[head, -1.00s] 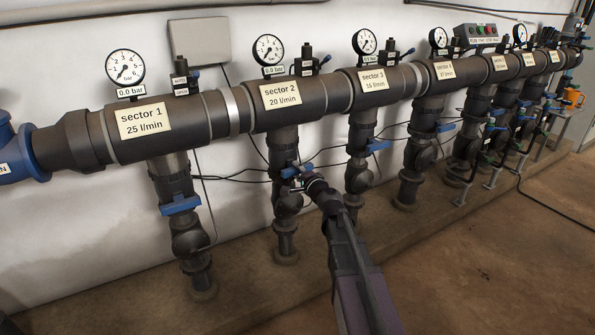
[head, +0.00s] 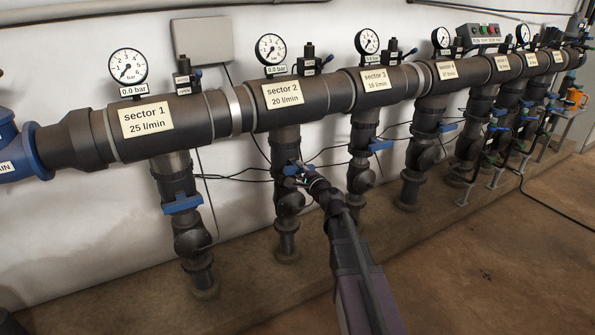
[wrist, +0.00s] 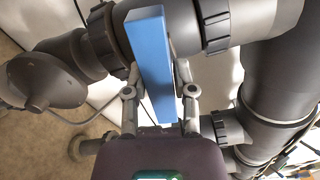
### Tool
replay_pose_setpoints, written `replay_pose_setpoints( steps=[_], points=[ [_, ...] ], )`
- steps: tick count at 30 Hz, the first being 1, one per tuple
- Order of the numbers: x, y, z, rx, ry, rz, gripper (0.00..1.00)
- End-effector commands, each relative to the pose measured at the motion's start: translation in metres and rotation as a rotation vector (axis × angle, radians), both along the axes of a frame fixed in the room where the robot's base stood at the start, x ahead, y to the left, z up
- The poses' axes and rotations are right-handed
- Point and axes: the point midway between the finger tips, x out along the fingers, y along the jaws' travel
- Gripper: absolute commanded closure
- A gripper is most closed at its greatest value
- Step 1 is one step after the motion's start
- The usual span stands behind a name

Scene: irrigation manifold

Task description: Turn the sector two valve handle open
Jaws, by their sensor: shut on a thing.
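The sector two pipe hangs below the label "sector 2 20 l/min" (head: 283,94) in the head view. Its blue valve handle (wrist: 152,65) shows large in the wrist view as a long bar between my fingers. My gripper (wrist: 160,88) is shut on this handle, one finger on each side of it. In the head view my gripper (head: 300,172) is at the valve on the sector two pipe and covers part of the handle. The sector two gauge (head: 271,48) has a "0.0 bar" plate under it.
The sector one pipe with its crosswise blue handle (head: 182,203) stands to the left. The sector three pipe with its blue handle (head: 380,145) stands close on the right. Thin black cables run along the wall behind. The floor (head: 480,260) at the right front is mostly clear.

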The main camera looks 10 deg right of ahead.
Motion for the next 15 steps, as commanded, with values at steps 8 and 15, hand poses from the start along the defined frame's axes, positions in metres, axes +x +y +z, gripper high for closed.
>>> replay_pose_setpoints(
  steps=[8,15],
  points=[
    [-0.0008,-0.0022,-0.0004,0.201,0.065,-0.006,1.0],
    [-0.0012,-0.0023,-0.0005,0.238,0.077,-0.006,1.0]
  ],
)
